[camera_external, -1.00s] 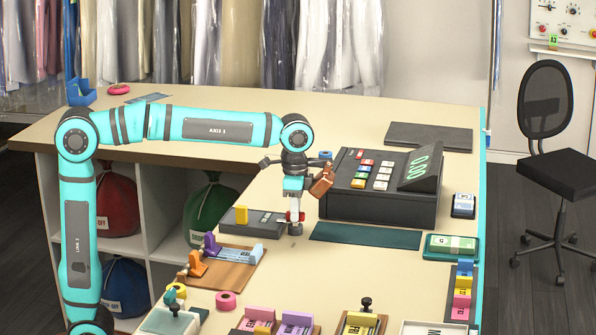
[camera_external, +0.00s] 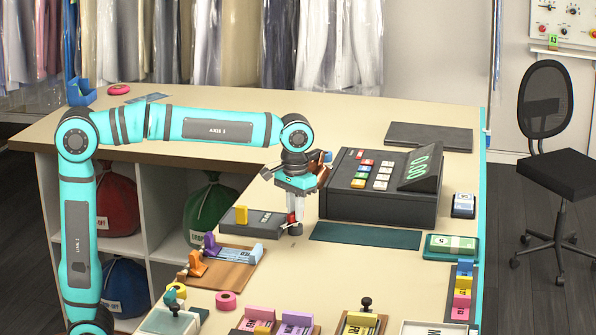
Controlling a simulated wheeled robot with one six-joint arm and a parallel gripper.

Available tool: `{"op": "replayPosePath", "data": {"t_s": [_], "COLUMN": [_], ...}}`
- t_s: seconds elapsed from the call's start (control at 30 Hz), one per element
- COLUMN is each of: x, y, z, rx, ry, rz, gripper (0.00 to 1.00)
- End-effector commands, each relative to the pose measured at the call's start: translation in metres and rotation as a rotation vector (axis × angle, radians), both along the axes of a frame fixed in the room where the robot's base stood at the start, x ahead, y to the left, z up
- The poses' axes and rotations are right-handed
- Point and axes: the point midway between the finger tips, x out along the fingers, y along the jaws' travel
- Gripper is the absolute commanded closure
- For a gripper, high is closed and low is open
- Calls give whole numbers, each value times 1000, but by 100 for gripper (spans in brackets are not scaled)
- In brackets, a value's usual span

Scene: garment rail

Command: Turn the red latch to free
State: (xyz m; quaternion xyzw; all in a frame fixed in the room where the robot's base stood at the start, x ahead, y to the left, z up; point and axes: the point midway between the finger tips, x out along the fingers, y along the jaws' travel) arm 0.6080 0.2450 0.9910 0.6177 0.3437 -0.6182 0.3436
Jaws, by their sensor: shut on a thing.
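The red latch (camera_external: 291,218) shows as a small red piece at the right end of a dark grey block (camera_external: 240,222) that also carries a yellow upright tab (camera_external: 242,213). My gripper (camera_external: 293,220) points down at this end and is shut on the red latch. The fingers hide most of the latch, so its exact angle is hard to tell.
A dark cash register (camera_external: 385,205) stands close on the right, with a green mat (camera_external: 365,236) in front. A wooden board (camera_external: 228,270) with purple and orange clips lies to the front left. Several coloured ticket holders line the front.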

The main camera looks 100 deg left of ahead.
Motion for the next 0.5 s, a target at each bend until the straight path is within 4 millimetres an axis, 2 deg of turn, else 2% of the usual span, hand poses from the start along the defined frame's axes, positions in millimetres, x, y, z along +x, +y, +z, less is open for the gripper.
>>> {"op": "replayPosePath", "data": {"t_s": [0.2, 0.5], "x": [0, 0], "y": [0, 0], "z": [1, 1], "rx": [0, 1], "ry": [-1, -3], "rz": [193, 395], "gripper": [100, 100]}}
